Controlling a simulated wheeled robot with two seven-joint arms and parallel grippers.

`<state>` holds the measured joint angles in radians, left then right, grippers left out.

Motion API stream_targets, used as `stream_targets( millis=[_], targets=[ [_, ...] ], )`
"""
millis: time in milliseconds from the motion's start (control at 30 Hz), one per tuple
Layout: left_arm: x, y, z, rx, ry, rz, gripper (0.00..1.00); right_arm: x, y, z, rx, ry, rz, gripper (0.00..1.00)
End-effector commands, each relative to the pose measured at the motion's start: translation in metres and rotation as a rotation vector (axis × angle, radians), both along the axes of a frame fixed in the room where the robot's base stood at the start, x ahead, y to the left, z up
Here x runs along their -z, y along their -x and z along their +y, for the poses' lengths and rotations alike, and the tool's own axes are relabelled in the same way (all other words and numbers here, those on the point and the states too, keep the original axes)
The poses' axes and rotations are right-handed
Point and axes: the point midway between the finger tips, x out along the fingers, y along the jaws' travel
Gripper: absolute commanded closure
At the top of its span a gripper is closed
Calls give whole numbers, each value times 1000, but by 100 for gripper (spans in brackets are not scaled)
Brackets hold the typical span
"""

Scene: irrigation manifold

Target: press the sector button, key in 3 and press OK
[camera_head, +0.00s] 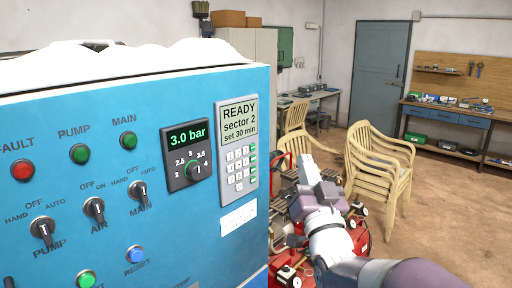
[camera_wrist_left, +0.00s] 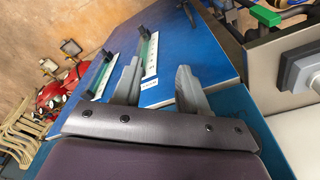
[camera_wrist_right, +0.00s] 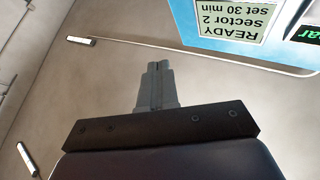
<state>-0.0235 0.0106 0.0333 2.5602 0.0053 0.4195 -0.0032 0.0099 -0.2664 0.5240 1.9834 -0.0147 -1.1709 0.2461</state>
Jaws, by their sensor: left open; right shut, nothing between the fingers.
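The controller unit (camera_head: 222,122) is set in the right side of the blue panel (camera_head: 150,225). Its display (camera_head: 240,118) reads "READY, sector 2, set 30 min", and this display also shows upside down in the right wrist view (camera_wrist_right: 232,18). Below it is a keypad of small white keys (camera_head: 238,166) with a column of green buttons (camera_head: 253,163) on its right; their labels are too small to read. My right gripper (camera_head: 304,166) is shut and empty, to the right of the keypad and apart from it; its closed fingers show in the right wrist view (camera_wrist_right: 157,65). My left gripper (camera_wrist_left: 158,75) is open and empty, outside the head view.
A pressure dial unit (camera_head: 190,155) reading "3.0 bar" sits left of the controller, with switches and lamps around it. Red machinery (camera_head: 290,272) stands behind my right arm. Stacked chairs (camera_head: 378,165) and a workbench (camera_head: 450,117) are farther back.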

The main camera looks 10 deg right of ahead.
Motion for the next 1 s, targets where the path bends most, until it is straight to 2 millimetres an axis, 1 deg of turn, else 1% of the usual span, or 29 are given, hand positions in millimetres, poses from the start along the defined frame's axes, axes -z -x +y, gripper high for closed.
stream_targets(
  millis=[167,267,367,667,700,767,1000],
  targets=[
    [-1,0,0,0,0,0,57,0,-1,1,0,1,3,100],
    [-4,0,0,0,0,0,57,0,-5,3,-2,1,5,100],
    [-10,0,0,0,0,0,57,-2,-13,10,-3,0,7,100],
    [-32,0,0,0,0,0,57,-3,-48,38,-3,2,5,100],
    [-28,0,0,0,0,-1,57,1,-52,41,-1,2,5,100],
    [-24,0,0,0,0,0,57,2,-57,44,-1,0,4,100],
    [-21,0,0,0,0,0,57,1,-69,54,0,1,4,100]
  ],
)
